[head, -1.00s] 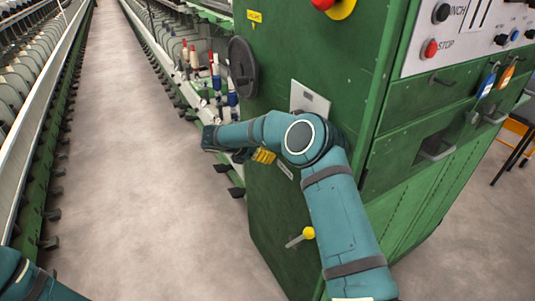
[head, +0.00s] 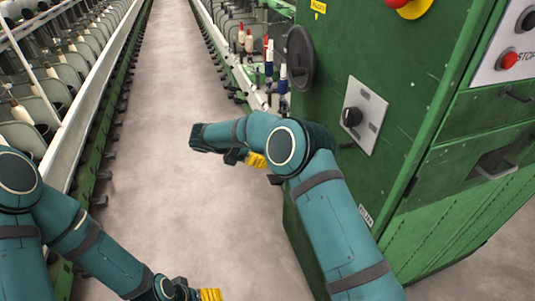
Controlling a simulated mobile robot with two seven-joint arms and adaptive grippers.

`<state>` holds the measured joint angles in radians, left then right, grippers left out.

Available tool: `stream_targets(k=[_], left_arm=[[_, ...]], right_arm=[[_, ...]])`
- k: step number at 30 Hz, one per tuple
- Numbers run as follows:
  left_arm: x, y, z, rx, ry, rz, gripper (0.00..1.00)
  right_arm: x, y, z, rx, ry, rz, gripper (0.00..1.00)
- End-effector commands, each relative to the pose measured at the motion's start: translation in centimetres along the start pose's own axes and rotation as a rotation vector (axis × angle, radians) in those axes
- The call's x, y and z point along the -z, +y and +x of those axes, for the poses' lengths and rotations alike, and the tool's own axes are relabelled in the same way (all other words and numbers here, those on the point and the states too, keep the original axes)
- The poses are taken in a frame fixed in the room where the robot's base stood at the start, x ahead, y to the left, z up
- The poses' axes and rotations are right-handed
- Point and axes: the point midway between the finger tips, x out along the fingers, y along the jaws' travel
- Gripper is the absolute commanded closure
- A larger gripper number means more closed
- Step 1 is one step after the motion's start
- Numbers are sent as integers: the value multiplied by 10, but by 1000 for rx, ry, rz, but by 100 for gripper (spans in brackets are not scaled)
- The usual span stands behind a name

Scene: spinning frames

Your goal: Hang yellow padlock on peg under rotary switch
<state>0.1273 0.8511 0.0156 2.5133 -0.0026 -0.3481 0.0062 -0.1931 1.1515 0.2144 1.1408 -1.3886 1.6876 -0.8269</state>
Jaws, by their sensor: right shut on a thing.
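The rotary switch (head: 352,116) is a black knob on a grey plate (head: 371,112) on the green cabinet's side.
The green cabinet (head: 400,150) fills the right side. A black handwheel (head: 300,57) and bobbins (head: 283,78) are beyond my right gripper. A spinning frame (head: 95,85) lines the left. The grey aisle floor (head: 165,130) between is clear.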

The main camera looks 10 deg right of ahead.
Motion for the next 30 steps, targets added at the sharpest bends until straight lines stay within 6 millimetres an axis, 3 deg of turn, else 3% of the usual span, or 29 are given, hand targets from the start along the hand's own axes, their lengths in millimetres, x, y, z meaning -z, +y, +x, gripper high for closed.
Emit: stream_targets(k=[30], left_arm=[[1, 5, -13, 0, 0, 0, 20]], right_arm=[[-11, 0, -13, 0, -1, 0, 95]])
